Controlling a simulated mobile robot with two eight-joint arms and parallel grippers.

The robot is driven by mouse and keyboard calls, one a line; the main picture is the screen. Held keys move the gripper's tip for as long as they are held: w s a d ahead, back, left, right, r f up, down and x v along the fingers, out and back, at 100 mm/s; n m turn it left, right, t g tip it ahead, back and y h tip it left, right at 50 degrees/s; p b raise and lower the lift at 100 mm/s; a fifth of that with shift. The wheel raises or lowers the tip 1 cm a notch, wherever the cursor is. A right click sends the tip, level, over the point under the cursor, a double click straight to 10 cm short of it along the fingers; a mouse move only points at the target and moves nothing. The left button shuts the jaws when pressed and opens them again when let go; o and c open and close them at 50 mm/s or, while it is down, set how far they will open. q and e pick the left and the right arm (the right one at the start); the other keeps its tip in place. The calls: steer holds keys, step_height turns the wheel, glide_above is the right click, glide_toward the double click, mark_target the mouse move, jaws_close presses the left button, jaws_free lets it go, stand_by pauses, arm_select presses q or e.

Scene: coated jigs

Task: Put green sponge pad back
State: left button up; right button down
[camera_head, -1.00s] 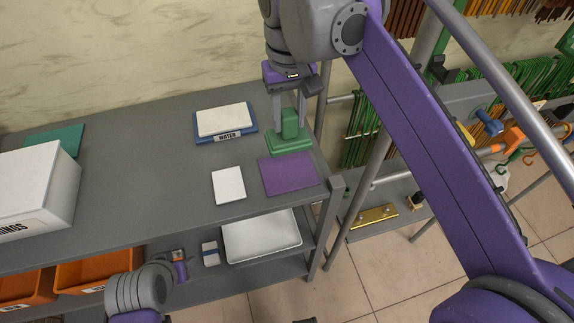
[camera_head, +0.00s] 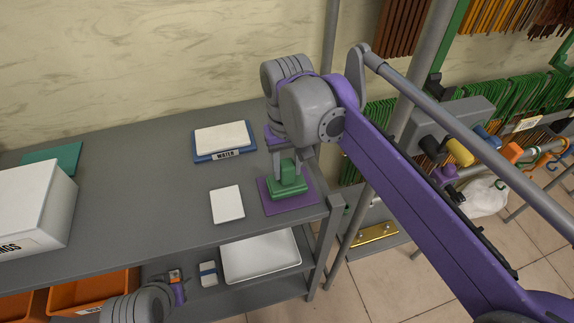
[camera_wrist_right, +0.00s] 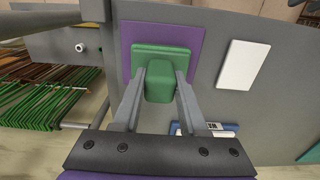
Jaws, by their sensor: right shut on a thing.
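The green sponge pad (camera_head: 288,188) has a flat square base with a raised block on top. My right gripper (camera_head: 289,170) points down and is shut on the raised block. In the right wrist view, the fingers (camera_wrist_right: 160,82) sit on both sides of the green block (camera_wrist_right: 159,84). The pad is over the purple square mat (camera_head: 304,203), within its outline; I cannot tell whether it touches it. My left gripper (camera_head: 177,287) is low at the bottom left, in front of the shelf; its fingers do not show clearly.
On the grey table (camera_head: 130,190) are a white pad (camera_head: 227,205), a blue tray labelled WATER (camera_head: 207,156), a white box (camera_head: 30,207) and a teal sheet (camera_head: 55,158). A white tray (camera_head: 260,257) and orange bins (camera_head: 92,290) are on the shelf below.

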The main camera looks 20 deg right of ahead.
steer(key=shift+f, duration=0.1)
steer(key=shift+f, duration=0.15)
steer(key=shift+c, duration=2.2)
jaws_free()
